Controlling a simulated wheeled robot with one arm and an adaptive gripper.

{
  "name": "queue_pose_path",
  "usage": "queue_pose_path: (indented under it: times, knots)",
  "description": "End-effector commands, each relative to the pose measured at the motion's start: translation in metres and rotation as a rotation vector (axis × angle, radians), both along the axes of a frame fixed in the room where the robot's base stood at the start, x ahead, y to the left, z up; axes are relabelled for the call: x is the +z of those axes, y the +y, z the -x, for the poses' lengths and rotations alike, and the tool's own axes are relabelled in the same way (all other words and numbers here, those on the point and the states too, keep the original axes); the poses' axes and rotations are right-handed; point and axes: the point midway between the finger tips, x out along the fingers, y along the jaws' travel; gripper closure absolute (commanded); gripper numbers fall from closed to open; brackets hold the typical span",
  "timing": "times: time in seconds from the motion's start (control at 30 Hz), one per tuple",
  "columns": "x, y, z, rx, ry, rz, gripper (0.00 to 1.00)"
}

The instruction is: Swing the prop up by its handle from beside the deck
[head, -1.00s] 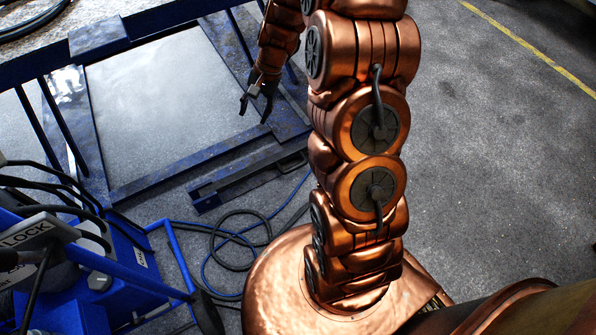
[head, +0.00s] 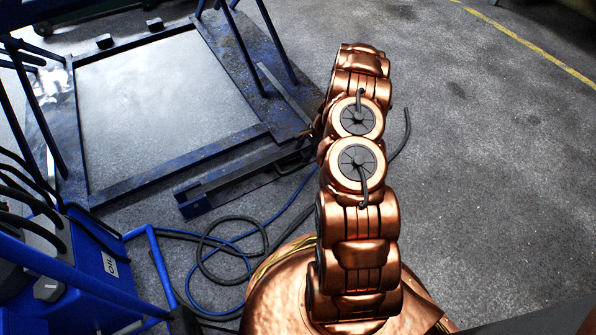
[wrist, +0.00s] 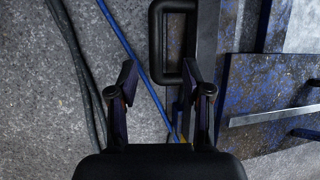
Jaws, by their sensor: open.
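The prop (head: 235,178) is a dark blue bar lying low on the floor along the near side of the deck (head: 225,45), a blue, scuffed frame. Its black loop handle (head: 297,158) is at the bar's right end, partly hidden by my arm in the head view. In the wrist view the D-shaped handle (wrist: 156,45) is ahead of my gripper (wrist: 158,74), in line with the space between the fingers. The right fingertip overlaps the handle's near right corner in the picture. I cannot tell the height gap. My gripper is open and empty; the head view hides it behind my arm.
Black and blue hoses (head: 225,245) loop over the floor near my base, and they also run left of the handle in the wrist view (wrist: 80,70). A blue machine (head: 75,265) with black cables stands at left. The floor on the right is clear.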

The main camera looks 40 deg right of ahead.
Motion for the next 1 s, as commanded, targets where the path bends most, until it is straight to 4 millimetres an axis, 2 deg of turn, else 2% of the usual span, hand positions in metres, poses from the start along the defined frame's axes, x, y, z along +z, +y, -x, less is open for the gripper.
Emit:
queue_pose_path:
  times: [0.03, 0.2, 0.6, 0.8, 1.0]
  knots:
    - [-0.012, -0.004, 0.002, -0.015, 0.004, 0.001, 0.51]
    - [-0.026, -0.007, 0.003, -0.034, 0.009, 0.001, 0.51]
    - [-0.075, 0.013, -0.008, -0.031, 0.009, 0.000, 0.51]
    - [-0.088, 0.020, -0.011, -0.031, 0.009, -0.001, 0.51]
    - [-0.090, 0.021, -0.012, -0.032, 0.009, -0.001, 0.51]
